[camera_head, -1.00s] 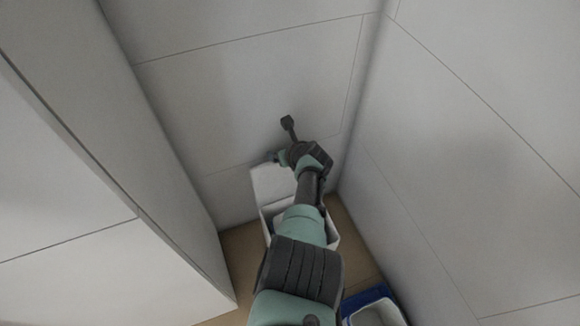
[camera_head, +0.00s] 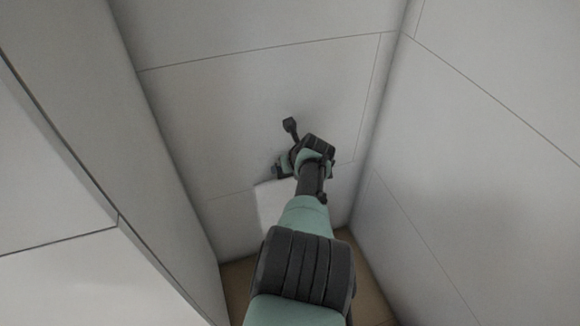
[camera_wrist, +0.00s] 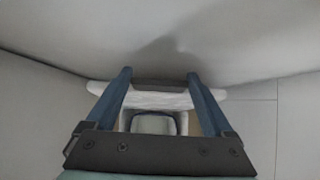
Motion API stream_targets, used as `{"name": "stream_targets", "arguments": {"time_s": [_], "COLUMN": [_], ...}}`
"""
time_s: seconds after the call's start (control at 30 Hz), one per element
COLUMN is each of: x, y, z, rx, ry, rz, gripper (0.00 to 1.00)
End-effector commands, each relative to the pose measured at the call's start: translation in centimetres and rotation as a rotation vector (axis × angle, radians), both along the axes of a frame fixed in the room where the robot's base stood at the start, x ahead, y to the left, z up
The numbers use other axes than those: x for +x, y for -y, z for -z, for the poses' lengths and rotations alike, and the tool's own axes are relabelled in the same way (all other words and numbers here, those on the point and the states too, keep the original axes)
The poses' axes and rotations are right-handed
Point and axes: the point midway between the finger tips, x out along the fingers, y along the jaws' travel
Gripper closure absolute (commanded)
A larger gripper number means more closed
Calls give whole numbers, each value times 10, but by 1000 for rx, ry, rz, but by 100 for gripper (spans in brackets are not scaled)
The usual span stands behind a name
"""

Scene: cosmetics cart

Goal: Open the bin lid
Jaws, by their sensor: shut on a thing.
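The white bin lid (camera_head: 268,203) stands raised, close to upright, near the back wall in the head view. In the wrist view the lid (camera_wrist: 160,99) is a white strip running across, between and beyond my two blue fingers. My gripper (camera_wrist: 158,78) is shut on the lid at its upper edge. In the head view my gripper (camera_head: 279,171) is at the top of the lid, partly covered by my wrist. The bin's body is hidden behind my arm in the head view; its open top (camera_wrist: 152,123) shows below the lid in the wrist view.
A pale panelled wall (camera_head: 250,100) is close behind the lid. A tall white panel (camera_head: 165,170) stands on the left and another wall (camera_head: 480,180) on the right, forming a narrow corner. A little tan floor (camera_head: 368,285) shows beside my arm.

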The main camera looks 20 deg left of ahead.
Motion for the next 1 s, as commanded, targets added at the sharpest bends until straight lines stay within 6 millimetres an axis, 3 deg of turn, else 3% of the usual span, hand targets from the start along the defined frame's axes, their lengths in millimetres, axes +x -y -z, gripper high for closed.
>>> {"name": "stream_targets", "arguments": {"time_s": [0.1, 0.13, 0.2, 0.57, 1.0], "x": [3, 3, 3, 0, -15], "y": [-2, -2, -1, 1, 11], "z": [-4, -5, -4, -6, -33], "rx": [2, 3, 2, 0, 1], "ry": [8, 9, 8, 4, 3], "rz": [0, 0, 0, 0, 2], "gripper": [100, 12, 0, 0, 0]}}
